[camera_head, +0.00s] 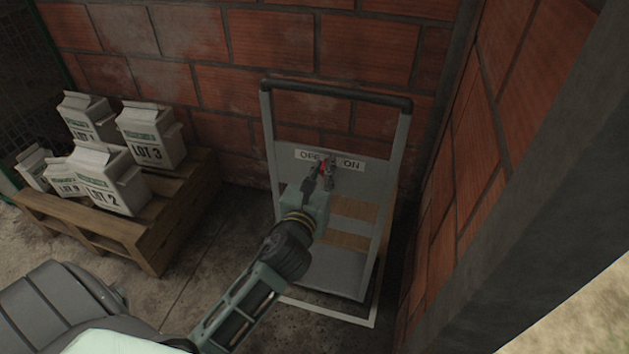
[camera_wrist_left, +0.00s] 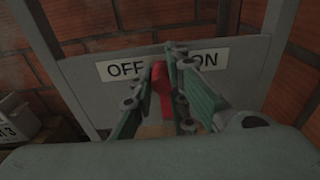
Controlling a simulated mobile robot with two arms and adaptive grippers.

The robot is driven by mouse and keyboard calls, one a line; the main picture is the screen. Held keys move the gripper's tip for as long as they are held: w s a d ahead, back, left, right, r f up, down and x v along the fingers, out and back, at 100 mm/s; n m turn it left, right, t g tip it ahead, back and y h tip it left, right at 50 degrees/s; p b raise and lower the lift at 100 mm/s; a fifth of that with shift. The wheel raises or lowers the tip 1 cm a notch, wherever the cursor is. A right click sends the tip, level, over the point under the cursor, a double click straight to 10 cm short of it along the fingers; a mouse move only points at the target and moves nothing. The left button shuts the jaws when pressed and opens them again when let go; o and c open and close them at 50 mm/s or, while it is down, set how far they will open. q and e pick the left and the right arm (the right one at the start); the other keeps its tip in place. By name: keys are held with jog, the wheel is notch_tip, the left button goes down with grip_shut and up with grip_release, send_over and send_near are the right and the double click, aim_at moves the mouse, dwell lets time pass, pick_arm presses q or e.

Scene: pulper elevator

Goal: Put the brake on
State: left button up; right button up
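A grey metal cart (camera_head: 345,270) with a black top handle stands against the brick corner. Its panel carries a white label reading OFF at the left and ON at the right (camera_head: 350,163); the label also shows in the left wrist view (camera_wrist_left: 122,70). A red brake lever (camera_wrist_left: 162,92) stands near the middle of the label, between the two words. My left gripper (camera_head: 323,168) reaches the lever, with one finger on each side of it. In the left wrist view the fingers (camera_wrist_left: 161,72) close in on the lever with no clear gap. My right gripper is out of view.
A wooden pallet (camera_head: 150,245) at the left bears several white lot bags (camera_head: 152,135). Brick walls rise behind and to the right of the cart. A grey post (camera_head: 520,190) crosses the right side. Bare floor lies between pallet and cart.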

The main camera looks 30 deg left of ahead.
pick_arm(q)
jog(key=shift+d, duration=0.25)
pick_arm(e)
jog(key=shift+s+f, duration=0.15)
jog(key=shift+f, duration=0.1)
pick_arm(q)
jog(key=d, duration=0.2)
jog(key=shift+w+d+f, duration=0.3)
jog(key=shift+w, duration=0.1)
jog(key=o, duration=0.7)
jog(key=shift+r, duration=0.15)
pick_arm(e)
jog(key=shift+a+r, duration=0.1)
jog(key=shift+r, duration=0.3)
